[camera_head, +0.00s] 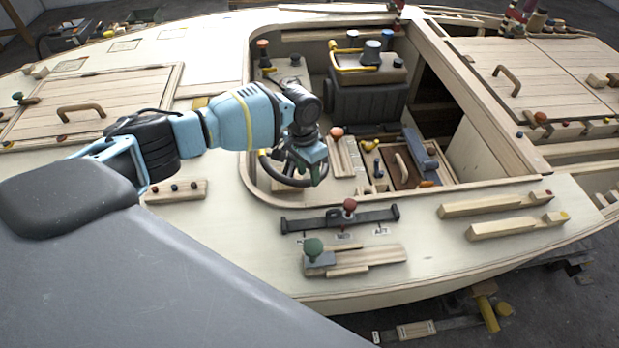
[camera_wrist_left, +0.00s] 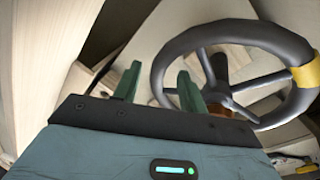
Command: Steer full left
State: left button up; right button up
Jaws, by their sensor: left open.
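The dark steering wheel (camera_head: 272,173) sits in the cockpit well, partly hidden behind my left gripper (camera_head: 313,163). In the left wrist view the wheel (camera_wrist_left: 225,32) shows large, with several spokes, a brown hub and a yellow band (camera_wrist_left: 304,75) on the right part of its rim. My left gripper (camera_wrist_left: 158,88) is open, its two green fingers pointing toward the wheel's left side. The left part of the rim appears between the fingers in the picture; I cannot tell whether it lies between them in depth or touches them. My right gripper is not in view.
A lever with a red knob (camera_head: 349,205) and a slider with a green knob (camera_head: 313,247) are on the near deck. A dark box with knobs (camera_head: 366,100) stands deeper in the well. The well's raised wooden edge (camera_head: 465,188) surrounds the wheel area.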

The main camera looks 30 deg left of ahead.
pick_arm(q)
jog(key=shift+d+f, duration=0.2)
jog(key=shift+f, duration=1.1)
jog(key=shift+c, duration=0.4)
grip_shut()
